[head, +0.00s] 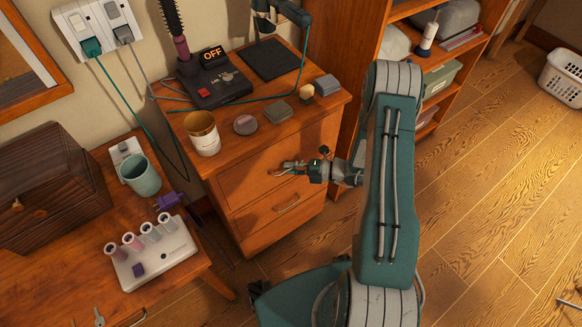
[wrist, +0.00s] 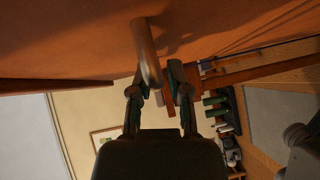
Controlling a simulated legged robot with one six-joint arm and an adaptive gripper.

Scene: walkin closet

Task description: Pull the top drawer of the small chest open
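The small wooden chest (head: 232,193) stands against the wall in the head view. Its top drawer (head: 243,184) looks flush with the chest front. A lower drawer handle (head: 288,204) shows beneath it. My gripper (head: 281,170) is at the top drawer's front, where it covers that drawer's handle in the head view. In the wrist view, the metal bar handle (wrist: 148,52) reaches between the two fingertips of my gripper (wrist: 158,75). The fingers are apart, with a gap beside the handle on the right. Whether the left finger touches it I cannot tell.
A beige cup (head: 203,138), a control box (head: 215,88) and small items sit on the chest top. A shelf unit (head: 352,105) stands close on the right. A table with a green mug (head: 141,177) is on the left. Open floor (head: 490,210) lies to the right.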

